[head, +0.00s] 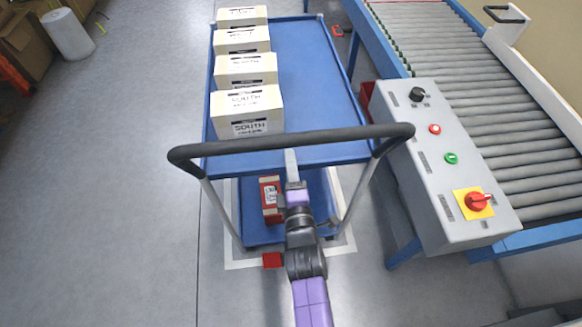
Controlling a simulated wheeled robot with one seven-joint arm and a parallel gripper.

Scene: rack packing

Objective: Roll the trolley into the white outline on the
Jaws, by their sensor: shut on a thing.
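The blue trolley (315,75) stands in the middle of the head view, with a black push handle (240,146) at its near end. My gripper (291,160) is at the middle of this handle and shut on it; my arm reaches up from below. Several cream boxes (252,102) stand in a row along the left of the top deck; the nearest reads "SOUTH". A red box (270,196) is on the lower deck. Part of the white outline (236,264) shows on the floor around the trolley's near end. The trolley hides the rest of it.
A roller conveyor (475,110) with a grey control box (440,165) runs close along the right. A small red block (272,260) is at the trolley's near edge. A white roll (68,35) and cardboard boxes (25,40) are at far left. The left floor is clear.

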